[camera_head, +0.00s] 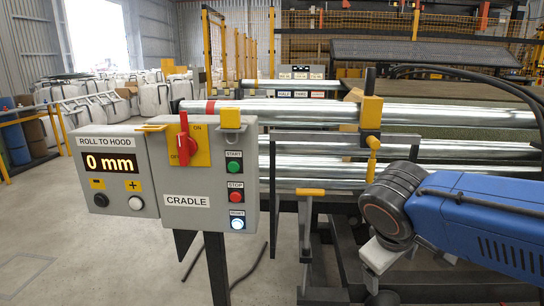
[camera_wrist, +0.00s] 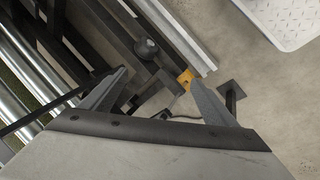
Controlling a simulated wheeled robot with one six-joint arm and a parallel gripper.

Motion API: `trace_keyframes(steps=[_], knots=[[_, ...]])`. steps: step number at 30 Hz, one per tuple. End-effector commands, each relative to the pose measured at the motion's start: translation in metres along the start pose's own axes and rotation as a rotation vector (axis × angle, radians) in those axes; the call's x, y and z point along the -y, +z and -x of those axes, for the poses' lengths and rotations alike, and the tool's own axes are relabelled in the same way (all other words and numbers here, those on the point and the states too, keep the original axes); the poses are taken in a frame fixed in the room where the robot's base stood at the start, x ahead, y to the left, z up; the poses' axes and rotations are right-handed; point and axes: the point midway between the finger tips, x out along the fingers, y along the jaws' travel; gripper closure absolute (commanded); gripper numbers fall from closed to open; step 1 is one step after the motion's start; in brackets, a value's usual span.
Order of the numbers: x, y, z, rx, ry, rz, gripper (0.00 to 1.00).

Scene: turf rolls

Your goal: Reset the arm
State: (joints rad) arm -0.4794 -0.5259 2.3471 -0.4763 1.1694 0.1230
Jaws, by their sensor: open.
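My blue arm (camera_head: 480,220) reaches in from the right in the head view, with its dark round joint in front of the metal rollers. My gripper (camera_wrist: 156,78) shows in the wrist view, its two grey fingers spread apart with nothing held between them. Beyond the fingers are a dark bar with a black ball knob (camera_wrist: 146,47) and a yellow piece (camera_wrist: 185,79). The fingertips cannot be made out in the head view.
A grey CRADLE control box (camera_head: 190,201) on a post stands left of my arm, with a red switch (camera_head: 184,142) and lit buttons. Shiny rollers (camera_head: 315,150) lie behind. Concrete floor is open at left.

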Motion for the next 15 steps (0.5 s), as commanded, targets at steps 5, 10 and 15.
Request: trace_keyframes(steps=[5, 10, 15], knots=[[0.003, 0.035, -0.013, -0.009, -0.093, -0.15, 0.19], [0.01, 0.061, -0.022, -0.034, -0.17, -0.293, 0.19], [0.019, 0.08, -0.028, -0.073, -0.23, -0.433, 0.19]])
